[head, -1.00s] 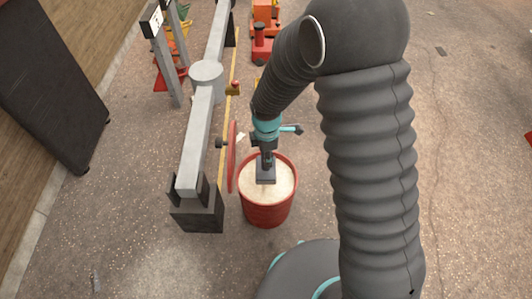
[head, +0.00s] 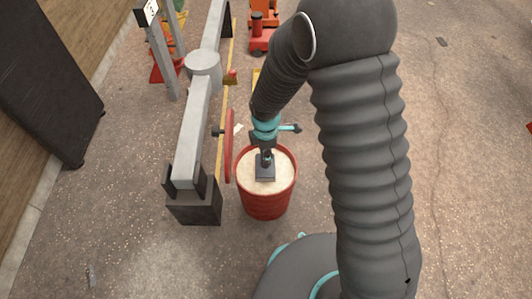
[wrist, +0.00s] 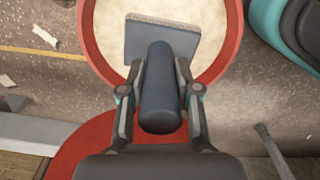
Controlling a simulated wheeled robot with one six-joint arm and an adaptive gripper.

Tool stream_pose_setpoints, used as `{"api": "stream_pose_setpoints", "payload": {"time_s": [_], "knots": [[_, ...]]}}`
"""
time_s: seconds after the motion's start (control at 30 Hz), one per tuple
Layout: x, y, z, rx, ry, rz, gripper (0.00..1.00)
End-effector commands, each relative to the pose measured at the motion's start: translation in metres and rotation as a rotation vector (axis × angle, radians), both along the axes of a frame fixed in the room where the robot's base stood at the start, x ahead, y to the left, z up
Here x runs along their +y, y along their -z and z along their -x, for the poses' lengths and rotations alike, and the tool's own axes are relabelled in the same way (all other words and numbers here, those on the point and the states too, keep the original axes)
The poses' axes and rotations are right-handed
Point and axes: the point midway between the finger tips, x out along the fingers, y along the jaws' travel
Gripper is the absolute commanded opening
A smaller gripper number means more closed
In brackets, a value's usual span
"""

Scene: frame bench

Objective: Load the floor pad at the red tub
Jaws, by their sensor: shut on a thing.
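The red tub (head: 266,203) stands on the floor, filled near its rim with pale, grainy material (head: 283,168). My gripper (head: 266,150) is above the tub, pointing down. In the wrist view my gripper (wrist: 160,80) is shut on the dark round handle of a tool (wrist: 160,115). The tool's flat grey end (head: 265,173) lies over the pale fill, inside the rim; I cannot tell whether it touches. A red disc (head: 229,146) stands just left of the tub. I cannot make out which thing is the floor pad.
A long grey beam (head: 195,125) on a dark foot block (head: 194,206) runs left of the tub. A dark panel (head: 45,80) leans at far left. Orange and red items (head: 262,28) stand beyond. Floor right of my arm is mostly clear.

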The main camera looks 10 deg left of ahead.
Motion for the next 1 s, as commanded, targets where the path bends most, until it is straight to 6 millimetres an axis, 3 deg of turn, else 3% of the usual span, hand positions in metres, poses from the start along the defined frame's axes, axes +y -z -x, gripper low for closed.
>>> {"api": "stream_pose_setpoints", "payload": {"time_s": [1.0], "knots": [[0.0001, 0.0071, -0.0002, 0.000, 0.000, 0.000, 0.04]]}}
